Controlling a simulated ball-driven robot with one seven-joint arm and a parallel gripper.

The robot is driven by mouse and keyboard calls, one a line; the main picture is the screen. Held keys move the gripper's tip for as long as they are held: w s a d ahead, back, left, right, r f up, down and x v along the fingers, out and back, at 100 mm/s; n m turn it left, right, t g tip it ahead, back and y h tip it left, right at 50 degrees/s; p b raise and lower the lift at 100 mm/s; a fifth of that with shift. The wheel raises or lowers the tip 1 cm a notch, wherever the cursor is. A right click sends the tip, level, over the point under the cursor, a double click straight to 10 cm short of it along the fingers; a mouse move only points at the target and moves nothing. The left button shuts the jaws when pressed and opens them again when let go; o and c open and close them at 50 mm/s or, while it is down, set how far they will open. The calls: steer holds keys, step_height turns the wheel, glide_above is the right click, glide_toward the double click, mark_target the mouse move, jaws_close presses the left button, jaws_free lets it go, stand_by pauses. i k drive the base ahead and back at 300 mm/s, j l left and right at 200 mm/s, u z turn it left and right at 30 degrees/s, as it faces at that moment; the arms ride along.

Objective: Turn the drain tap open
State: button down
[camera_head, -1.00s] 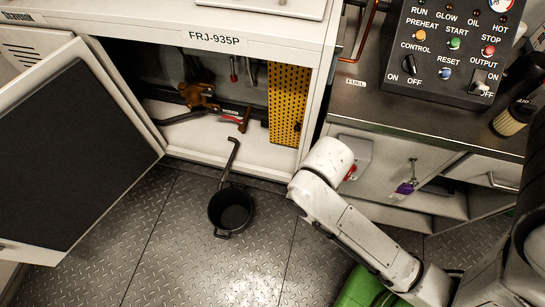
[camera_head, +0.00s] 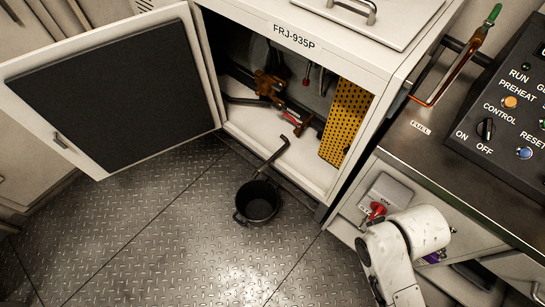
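Inside the open cabinet marked FRJ-935P, a small tap with a red lever (camera_head: 291,117) sits low on a pipe near the cabinet floor. It looks like the drain tap, but I cannot tell its exact lever position. A larger brass fitting (camera_head: 268,85) is behind it to the left. A black pot (camera_head: 257,201) with a long handle stands on the floor in front of the cabinet opening. Part of my arm (camera_head: 405,250) shows at the lower right, outside the cabinet. My gripper is not in view.
The cabinet door (camera_head: 120,90) stands wide open to the left. A yellow perforated panel (camera_head: 346,122) stands inside at the right. A grey box with a red switch (camera_head: 377,210) is beside my arm. The chequer-plate floor (camera_head: 160,240) is clear at the left.

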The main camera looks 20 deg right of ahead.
mark_target(299, 125)
steer(key=i+u, duration=0.2)
steer(key=i, duration=0.65)
steer(key=i+l+u, duration=0.15)
steer(key=i, duration=0.7)
